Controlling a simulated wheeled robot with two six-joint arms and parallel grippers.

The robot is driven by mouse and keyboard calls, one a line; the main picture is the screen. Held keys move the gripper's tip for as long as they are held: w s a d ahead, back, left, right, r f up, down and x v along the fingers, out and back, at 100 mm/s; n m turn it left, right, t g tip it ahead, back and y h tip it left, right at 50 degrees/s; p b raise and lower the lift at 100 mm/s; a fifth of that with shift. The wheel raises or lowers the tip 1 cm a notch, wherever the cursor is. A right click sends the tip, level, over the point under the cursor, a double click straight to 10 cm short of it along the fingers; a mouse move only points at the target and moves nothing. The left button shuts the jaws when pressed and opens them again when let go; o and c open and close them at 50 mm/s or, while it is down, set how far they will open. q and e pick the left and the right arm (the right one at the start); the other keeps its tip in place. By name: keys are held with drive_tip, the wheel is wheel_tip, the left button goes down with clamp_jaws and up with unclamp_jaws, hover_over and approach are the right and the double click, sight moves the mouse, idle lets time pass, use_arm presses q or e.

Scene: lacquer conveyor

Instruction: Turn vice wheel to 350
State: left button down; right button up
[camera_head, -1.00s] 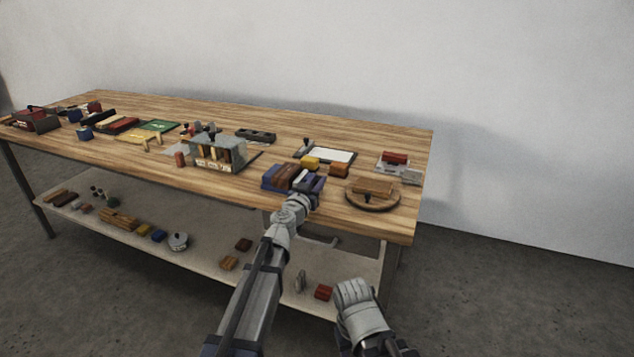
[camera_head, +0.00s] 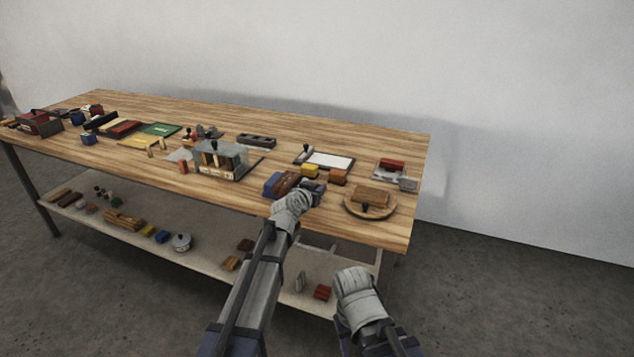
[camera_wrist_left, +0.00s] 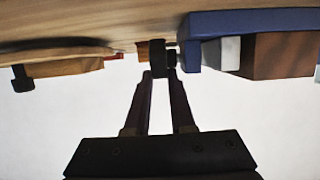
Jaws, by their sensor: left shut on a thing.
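The blue vice (camera_head: 272,184) with a brown block (camera_head: 288,182) in it sits near the table's front edge, left of the round wooden board. In the left wrist view its blue body (camera_wrist_left: 235,22) shows at the upper right, with a pale part and a brown block beside it. The dark vice wheel (camera_wrist_left: 157,58) sticks out of the vice's side on a short dark stem. My left gripper (camera_wrist_left: 160,74) is shut on the wheel, one finger on each side. In the head view the left gripper (camera_head: 316,189) covers the vice's right end. My right arm shows low, its jaws hidden.
A round wooden board (camera_head: 384,213) with a block and dark knob lies just right of the vice. Yellow (camera_head: 310,170) and orange (camera_head: 338,177) blocks lie behind. A glass-sided box (camera_head: 236,160) stands to the left.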

use_arm(q)
drive_tip(key=shift+w+d+r+g+y+p, duration=0.1)
drive_tip(key=shift+w+r+g+y+p, duration=0.3)
drive_tip(key=shift+g+p, duration=1)
drive_tip(key=shift+w+f+p, duration=0.1)
drive_tip(key=shift+p, duration=1.35)
drive_tip(key=c, duration=1)
unclamp_jaws()
drive_tip(key=shift+c, duration=0.2)
drive_tip(key=p+v, duration=0.4)
drive_tip(key=v, duration=0.3)
drive_tip(key=shift+s+r+p, duration=0.25)
drive_tip(key=shift+r+p, duration=0.05)
